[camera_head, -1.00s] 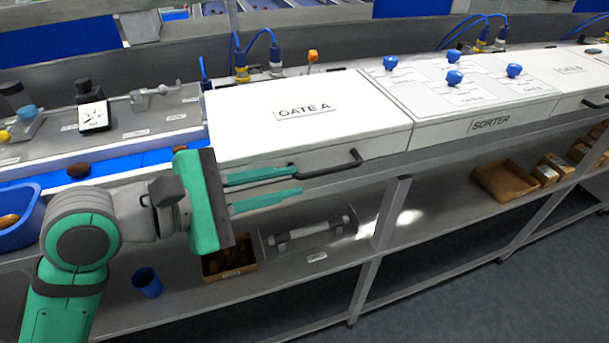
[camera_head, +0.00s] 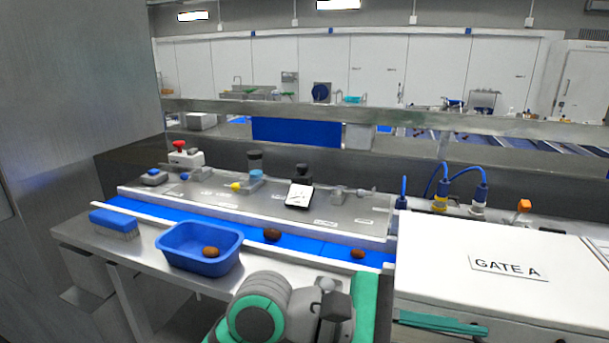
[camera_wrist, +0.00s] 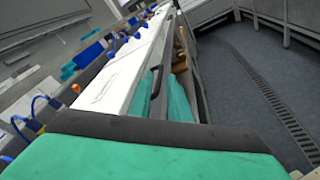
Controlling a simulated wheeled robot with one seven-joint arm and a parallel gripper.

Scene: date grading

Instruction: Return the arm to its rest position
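The lower part of the gripper is cut off by the frame edge. In the wrist view, the two green fingers of my gripper (camera_wrist: 160,97) stand apart with nothing between them that I can see held. The cover's dark handle (camera_wrist: 155,82) appears beyond them; I cannot tell the gap to it.
A blue tub (camera_head: 190,261) with a brown date (camera_head: 211,252) stands at the bench front. Dates lie on the blue belt (camera_head: 312,247). A blue brush (camera_head: 114,224) lies at left. A grey wall (camera_head: 75,110) rises far left. The wrist view shows open floor (camera_wrist: 235,95) at right.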

